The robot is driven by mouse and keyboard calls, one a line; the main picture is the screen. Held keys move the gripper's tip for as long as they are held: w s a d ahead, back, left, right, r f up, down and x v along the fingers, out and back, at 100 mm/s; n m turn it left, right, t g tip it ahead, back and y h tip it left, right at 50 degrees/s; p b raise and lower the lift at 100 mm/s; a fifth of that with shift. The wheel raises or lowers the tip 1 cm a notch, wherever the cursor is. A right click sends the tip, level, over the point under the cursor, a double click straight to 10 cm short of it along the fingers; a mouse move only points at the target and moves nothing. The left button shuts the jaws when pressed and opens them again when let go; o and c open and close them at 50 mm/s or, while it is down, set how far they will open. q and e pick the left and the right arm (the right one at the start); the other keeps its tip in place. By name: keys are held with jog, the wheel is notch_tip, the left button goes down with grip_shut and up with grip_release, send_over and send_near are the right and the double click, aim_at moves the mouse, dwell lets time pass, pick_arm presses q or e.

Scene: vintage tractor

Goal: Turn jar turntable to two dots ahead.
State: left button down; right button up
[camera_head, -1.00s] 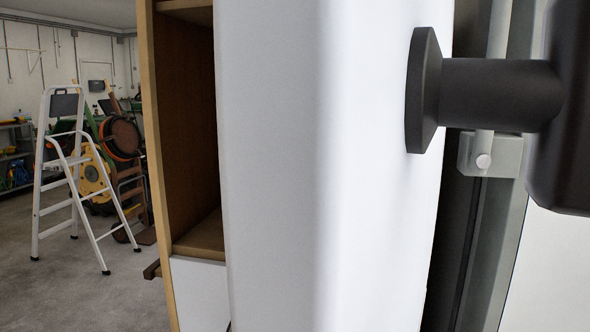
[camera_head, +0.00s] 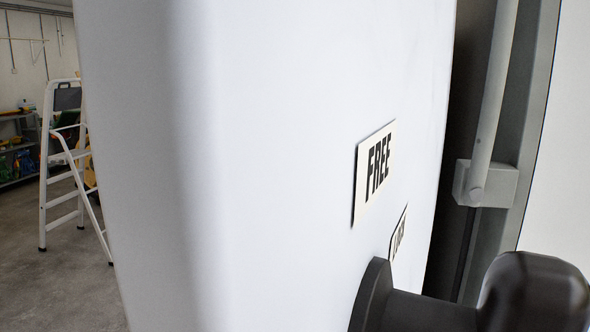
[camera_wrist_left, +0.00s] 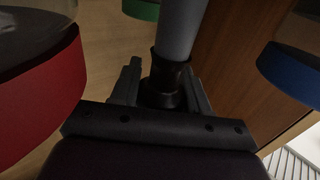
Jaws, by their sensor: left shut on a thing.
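In the left wrist view my left gripper (camera_wrist_left: 165,92) is shut on the black collar (camera_wrist_left: 170,78) at the end of a grey post (camera_wrist_left: 182,25). Round-sided things stand around the post: a red one (camera_wrist_left: 42,100) at the left, a blue one (camera_wrist_left: 290,72) at the right and a green one (camera_wrist_left: 140,8) at the top. They look like jars or jar lids, each only partly in view. The turntable itself and its dots cannot be made out. My right gripper is in neither view.
In the head view a large white panel (camera_head: 270,170) fills the middle, close up. It bears a FREE label (camera_head: 375,172) and a second, partly hidden label (camera_head: 398,235). A black fitting (camera_head: 372,297) is at the lower right. A white stepladder (camera_head: 65,165) stands at the far left.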

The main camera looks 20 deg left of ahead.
pick_arm(q)
jog(key=shift+s+r, duration=0.1)
jog(key=shift+r, duration=0.5)
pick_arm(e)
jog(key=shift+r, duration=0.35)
pick_arm(q)
jog(key=c, duration=0.5)
grip_release()
jog(key=shift+f, duration=0.1)
jog(key=shift+c, duration=0.2)
jog(key=shift+d+f, duration=0.1)
